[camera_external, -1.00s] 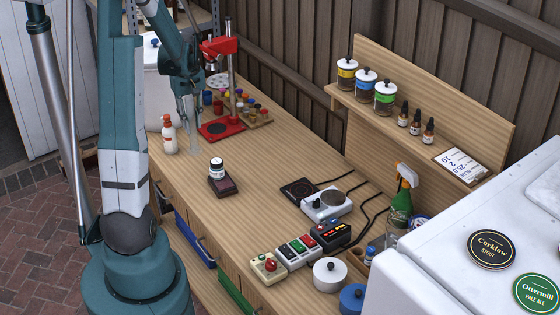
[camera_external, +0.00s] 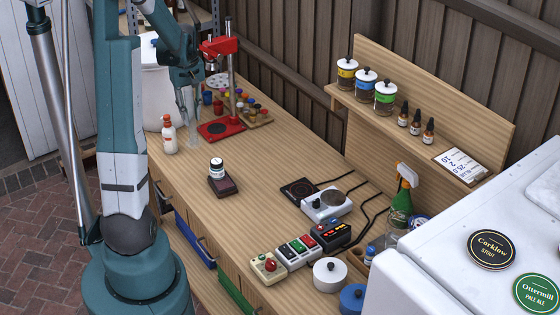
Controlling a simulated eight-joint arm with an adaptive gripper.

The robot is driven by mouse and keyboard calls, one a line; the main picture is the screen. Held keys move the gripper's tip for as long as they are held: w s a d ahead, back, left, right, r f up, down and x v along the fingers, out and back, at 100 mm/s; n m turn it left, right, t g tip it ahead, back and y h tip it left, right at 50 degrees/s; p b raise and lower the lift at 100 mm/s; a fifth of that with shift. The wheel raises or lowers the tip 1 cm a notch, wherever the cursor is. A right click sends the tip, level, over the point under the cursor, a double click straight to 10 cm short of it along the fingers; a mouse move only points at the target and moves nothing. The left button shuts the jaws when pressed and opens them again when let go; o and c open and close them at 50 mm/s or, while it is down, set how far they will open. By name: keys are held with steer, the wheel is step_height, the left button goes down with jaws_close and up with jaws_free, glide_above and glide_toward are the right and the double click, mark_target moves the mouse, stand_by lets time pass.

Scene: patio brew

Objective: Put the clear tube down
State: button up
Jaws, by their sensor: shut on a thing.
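The clear tube (camera_external: 192,134) is a faint, see-through upright shape near the back left of the wooden bench, just left of the red stand. My gripper (camera_external: 189,103) is shut on the upper part of the tube and points down. The tube's lower end is close to the bench top; I cannot tell whether it touches. The fingers are small and partly blend with the tube.
A red stand (camera_external: 217,128) is close on the right, with a rack of coloured caps (camera_external: 257,114) beyond it. A white bottle with a red top (camera_external: 169,136) is close on the left. A small jar on a dark block (camera_external: 217,168) is in front. The bench middle is clear.

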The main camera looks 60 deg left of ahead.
mark_target(188, 99)
steer(key=shift+r, duration=0.15)
steer(key=shift+r, duration=0.55)
step_height(188, 99, up, 4)
steer(key=shift+d+r, duration=0.1)
steer(key=shift+d, duration=0.05)
steer(key=w+d+m, duration=0.3)
steer(key=d+m, duration=0.1)
steer(key=d, duration=0.9)
steer(key=w+d+m, duration=0.3)
steer(key=d+m, duration=0.2)
steer(key=d, duration=0.9)
steer(key=s+d+m+b, duration=0.15)
steer(key=d+m, duration=0.25)
steer(key=d, duration=0.9)
steer(key=shift+s+a+f, duration=0.1)
steer(key=shift+s+f, duration=0.05)
steer(key=shift+f, duration=1.2)
steer(key=shift+s+a+f, duration=0.1)
steer(key=shift+f, duration=1.3)
